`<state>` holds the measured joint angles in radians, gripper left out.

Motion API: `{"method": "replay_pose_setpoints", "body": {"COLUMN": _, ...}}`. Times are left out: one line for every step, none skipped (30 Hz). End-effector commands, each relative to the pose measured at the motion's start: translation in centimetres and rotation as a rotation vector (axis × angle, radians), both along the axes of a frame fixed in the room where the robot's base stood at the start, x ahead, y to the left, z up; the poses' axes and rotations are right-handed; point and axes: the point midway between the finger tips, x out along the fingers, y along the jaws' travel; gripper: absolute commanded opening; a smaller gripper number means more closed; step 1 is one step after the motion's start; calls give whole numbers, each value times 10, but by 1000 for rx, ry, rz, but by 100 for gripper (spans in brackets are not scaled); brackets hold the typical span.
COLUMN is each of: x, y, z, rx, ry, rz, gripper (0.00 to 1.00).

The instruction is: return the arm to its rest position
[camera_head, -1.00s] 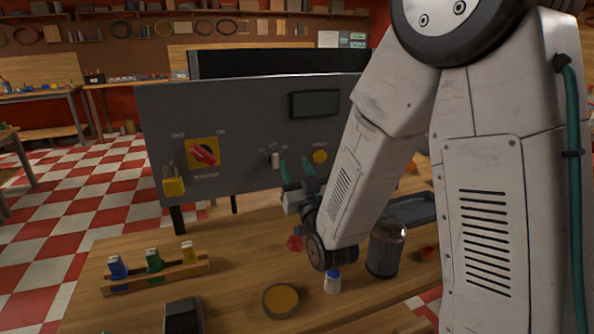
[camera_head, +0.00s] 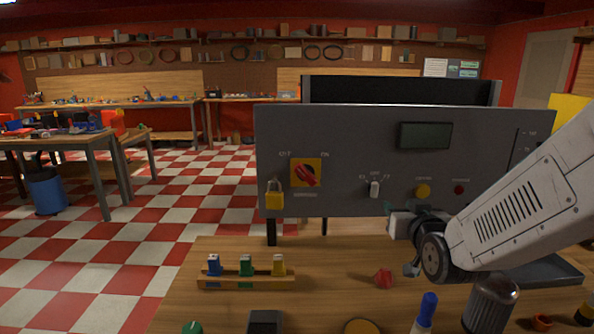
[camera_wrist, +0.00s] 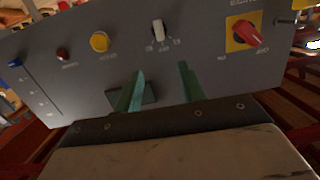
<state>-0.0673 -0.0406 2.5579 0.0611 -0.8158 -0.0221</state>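My gripper (camera_head: 402,228) is in front of the grey control panel (camera_head: 340,150), at the lower right of the head view, above the wooden table. In the wrist view its two green fingers (camera_wrist: 160,92) stand apart with nothing between them. The panel also fills much of the wrist view (camera_wrist: 75,95). My white arm comes in from the right edge of the head view and hides the panel's lower right part.
On the table (camera_head: 225,308) are a rack (camera_head: 246,280) with blue, green and yellow pieces, a red piece (camera_head: 383,278), a blue-capped bottle (camera_head: 426,312) and a dark canister (camera_head: 490,305). A yellow padlock (camera_head: 275,199) hangs by the red switch (camera_head: 306,175). Checkered floor lies open at left.

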Motion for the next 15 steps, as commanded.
{"method": "replay_pose_setpoints", "body": {"x": -8, "y": -2, "z": 2, "rx": 1, "ry": 68, "rz": 2, "gripper": 40}}
{"method": "replay_pose_setpoints", "body": {"x": -14, "y": -2, "z": 1, "rx": 0, "ry": 115, "rz": 3, "gripper": 40}}
{"method": "replay_pose_setpoints", "body": {"x": -22, "y": -3, "z": -2, "rx": 0, "ry": 180, "rz": 5, "gripper": 40}}
{"method": "replay_pose_setpoints", "body": {"x": -29, "y": -4, "z": -3, "rx": -1, "ry": 229, "rz": 7, "gripper": 40}}
{"method": "replay_pose_setpoints", "body": {"x": -37, "y": -5, "z": -5, "rx": -2, "ry": 276, "rz": 7, "gripper": 40}}
{"method": "replay_pose_setpoints", "body": {"x": -48, "y": -6, "z": -6, "rx": -3, "ry": 341, "rz": 9, "gripper": 40}}
{"method": "replay_pose_setpoints", "body": {"x": -58, "y": -6, "z": -8, "rx": -4, "ry": 390, "rz": 11, "gripper": 40}}
{"method": "replay_pose_setpoints", "body": {"x": -68, "y": -7, "z": -9, "rx": -6, "ry": 437, "rz": 12, "gripper": 40}}
{"method": "replay_pose_setpoints", "body": {"x": -81, "y": -9, "z": -10, "rx": -8, "ry": 502, "rz": 13, "gripper": 40}}
{"method": "replay_pose_setpoints", "body": {"x": -93, "y": -10, "z": -11, "rx": -10, "ry": 550, "rz": 13, "gripper": 40}}
{"method": "replay_pose_setpoints", "body": {"x": -105, "y": -11, "z": -12, "rx": -11, "ry": 598, "rz": 13, "gripper": 40}}
{"method": "replay_pose_setpoints", "body": {"x": -121, "y": -12, "z": -13, "rx": -12, "ry": 662, "rz": 12, "gripper": 40}}
{"method": "replay_pose_setpoints", "body": {"x": -134, "y": -13, "z": -13, "rx": -14, "ry": 712, "rz": 12, "gripper": 40}}
{"method": "replay_pose_setpoints", "body": {"x": -147, "y": -14, "z": -13, "rx": -15, "ry": 760, "rz": 10, "gripper": 40}}
{"method": "replay_pose_setpoints", "body": {"x": -166, "y": -16, "z": -13, "rx": -16, "ry": 824, "rz": 9, "gripper": 40}}
